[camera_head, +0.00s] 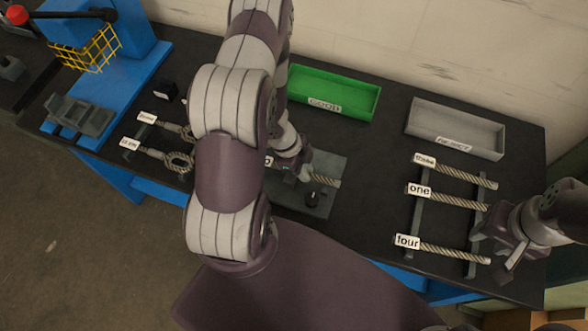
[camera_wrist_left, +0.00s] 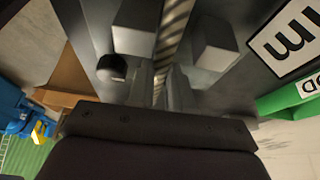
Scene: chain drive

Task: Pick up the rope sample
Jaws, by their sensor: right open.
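A pale twisted rope sample (camera_head: 325,180) lies at a grey plate (camera_head: 330,208) in the middle of the bench, with its left part hidden by my left arm. My left gripper (camera_head: 303,170) is at this rope, low over the plate. In the left wrist view the rope (camera_wrist_left: 172,38) runs between two pale blocks; I cannot tell whether the jaws press on it. My right gripper (camera_head: 502,255) is open and empty, beside the right ends of the rope samples labelled one (camera_head: 455,199) and four (camera_head: 450,252). A rope labelled three (camera_head: 462,174) lies behind them.
A green tray (camera_head: 335,93) marked GOOD stands behind the plate. A grey REJECT tray (camera_head: 458,127) is at the back right. Looped ropes (camera_head: 178,162) with labels lie left of my left arm. A blue machine (camera_head: 105,80) with a yellow guard stands at the far left.

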